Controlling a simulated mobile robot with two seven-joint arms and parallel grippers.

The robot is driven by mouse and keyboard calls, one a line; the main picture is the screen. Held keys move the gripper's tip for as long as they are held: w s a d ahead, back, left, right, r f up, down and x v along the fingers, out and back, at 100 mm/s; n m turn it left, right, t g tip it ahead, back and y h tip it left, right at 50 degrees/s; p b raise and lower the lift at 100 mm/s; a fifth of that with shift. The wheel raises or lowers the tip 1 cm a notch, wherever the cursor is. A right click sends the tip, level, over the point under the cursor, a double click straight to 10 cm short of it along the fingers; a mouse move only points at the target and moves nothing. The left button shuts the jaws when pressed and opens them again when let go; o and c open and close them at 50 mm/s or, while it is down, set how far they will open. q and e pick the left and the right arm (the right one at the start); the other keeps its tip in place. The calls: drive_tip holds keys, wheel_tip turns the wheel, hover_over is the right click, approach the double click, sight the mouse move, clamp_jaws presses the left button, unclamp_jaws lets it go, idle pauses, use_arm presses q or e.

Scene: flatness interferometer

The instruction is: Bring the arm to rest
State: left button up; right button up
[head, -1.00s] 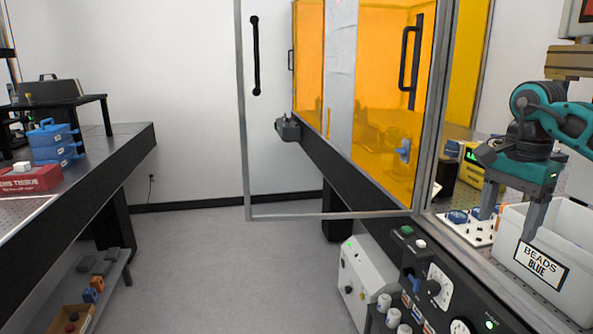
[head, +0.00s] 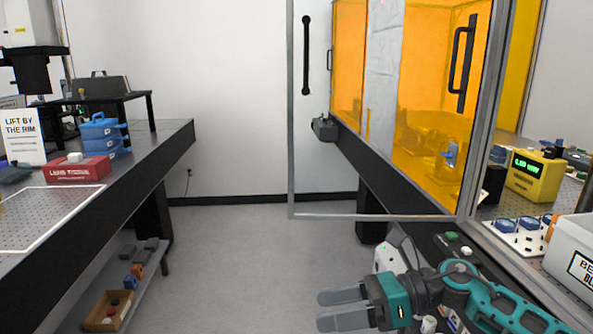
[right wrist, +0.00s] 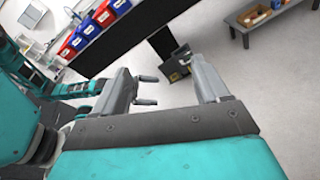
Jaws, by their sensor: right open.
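My right gripper (head: 324,310) is in the lower middle of the head view, with its teal and dark arm coming in from the lower right. Its two grey fingers point left, stand apart and hold nothing. It is over the floor gap beside the control panel. In the right wrist view the same gripper (right wrist: 165,88) shows its fingers apart with only floor and distant things between them. My left gripper (right wrist: 147,90) seems to show there too, beyond one finger, with two grey tips apart and nothing between them. It is not in the head view.
A white labelled bin (head: 572,258) stands at the right edge, near a white tray (head: 515,236) of blue-topped pieces and a yellow device (head: 536,178). The left bench (head: 150,150) holds a red box (head: 78,170). The floor (head: 250,260) between the benches is clear.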

drive_tip(key=s+d+f+n+t+h, duration=0.3)
drive_tip(key=s+f+n+h, duration=0.1)
drive_tip(key=f+n, duration=0.4)
drive_tip(key=s+d+f+n+t+h, duration=0.4)
drive_tip(key=s+f+n+h, duration=0.1)
drive_tip(key=f+n, duration=0.3)
drive_tip(key=s+d+f+n+t+h, duration=0.3)
drive_tip(key=s+f+n, duration=0.3)
drive_tip(key=f+n, duration=0.3)
drive_tip(key=shift+s+d+f+t+h, duration=0.15)
drive_tip(key=shift+s+d+t+h, duration=0.2)
drive_tip(key=shift+d+h, duration=0.35)
